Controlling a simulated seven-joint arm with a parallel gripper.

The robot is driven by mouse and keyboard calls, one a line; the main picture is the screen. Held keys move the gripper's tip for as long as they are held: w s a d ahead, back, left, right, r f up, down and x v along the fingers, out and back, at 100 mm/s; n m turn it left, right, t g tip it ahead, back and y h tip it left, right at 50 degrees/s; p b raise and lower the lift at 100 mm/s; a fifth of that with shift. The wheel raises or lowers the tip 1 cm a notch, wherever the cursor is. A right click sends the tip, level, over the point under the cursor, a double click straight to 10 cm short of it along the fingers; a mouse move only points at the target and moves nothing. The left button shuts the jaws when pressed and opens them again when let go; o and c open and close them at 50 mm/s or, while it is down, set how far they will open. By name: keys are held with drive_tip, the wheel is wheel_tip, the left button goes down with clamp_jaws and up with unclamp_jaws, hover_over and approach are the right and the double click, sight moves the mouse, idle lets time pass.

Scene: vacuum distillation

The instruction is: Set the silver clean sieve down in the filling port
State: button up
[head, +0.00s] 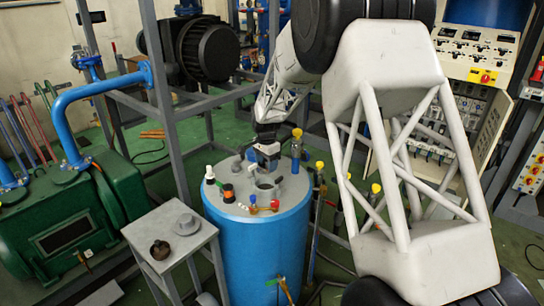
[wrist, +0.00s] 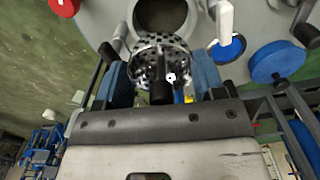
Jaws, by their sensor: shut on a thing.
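The silver clean sieve (wrist: 150,52), a perforated metal basket with a dark handle, is in the wrist view between the two blue fingers of my gripper (wrist: 161,80). My gripper is shut on it. The filling port (wrist: 196,16) is a grey ring around a dark round opening, just beyond the sieve in the wrist view. The sieve overlaps the port's near rim in that picture; I cannot tell whether they touch. In the head view my gripper (head: 266,152) is above the tank top, close to the port (head: 265,185). The sieve is too small to make out there.
The port is on the grey top of a blue tank (head: 257,245), among valves and fittings. A small grey table (head: 150,228) at left holds a grey lid (head: 186,222) and a dark round part (head: 160,250).

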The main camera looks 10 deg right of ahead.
drive_tip(key=shift+a+f, duration=0.25)
drive_tip(key=shift+f, duration=0.25)
idle(0.3)
drive_tip(key=shift+f, duration=2.55)
drive_tip(key=shift+f, duration=0.85)
idle(1.8)
drive_tip(key=o, duration=1.1)
drive_tip(key=shift+s, duration=0.1)
drive_tip(key=shift+o, duration=0.2)
drive_tip(key=shift+r, duration=3.55)
